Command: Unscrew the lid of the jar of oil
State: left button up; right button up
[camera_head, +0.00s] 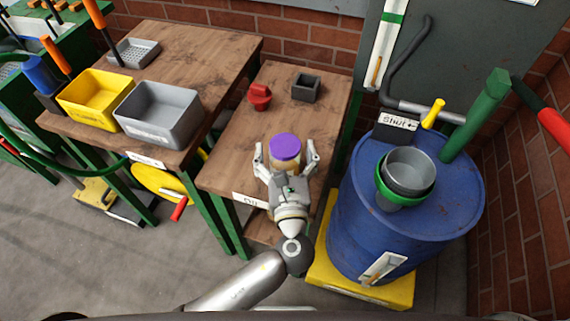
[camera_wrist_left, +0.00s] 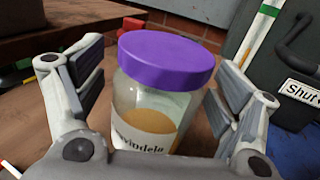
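The jar of oil (camera_wrist_left: 150,112) is clear, with an orange-yellow content low inside and a pale label. Its purple lid (camera_head: 285,147) is on top; the lid (camera_wrist_left: 167,57) fills the upper middle of the left wrist view. The jar stands upright on the small wooden table. My left gripper (camera_head: 287,152) is open, with one finger on each side of the jar. In the left wrist view gaps show between the jar and the finger pads (camera_wrist_left: 158,82). The jar's lower part is hidden behind my gripper. My right gripper is not in view.
A red object (camera_head: 259,97) and a dark grey square container (camera_head: 305,87) stand farther back on the wooden table (camera_head: 229,165). A blue barrel (camera_head: 455,205) with bowls (camera_head: 410,170) stands to the right. Yellow (camera_head: 92,92) and grey (camera_head: 158,112) bins sit on the left table.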

aim_at(284, 145)
pick_arm(q)
jog(key=c, duration=1.7)
jog(key=shift+o, duration=0.2)
jog(key=shift+r, duration=0.15)
jog(key=shift+r+p, duration=0.7)
jog(key=shift+p, duration=0.25)
notch_tip(284, 145, up, 3)
jog(key=p, duration=0.3)
jog(key=shift+s+a+f, duration=0.1)
jog(key=shift+s, duration=0.05)
jog(key=s+a+r+p, duration=0.4)
jog(key=s+r+p, duration=0.4)
jog(key=s+p, duration=0.4)
jog(key=shift+s+r, duration=0.35)
jog(key=shift+s, duration=0.15)
jog(key=shift+a, duration=0.2)
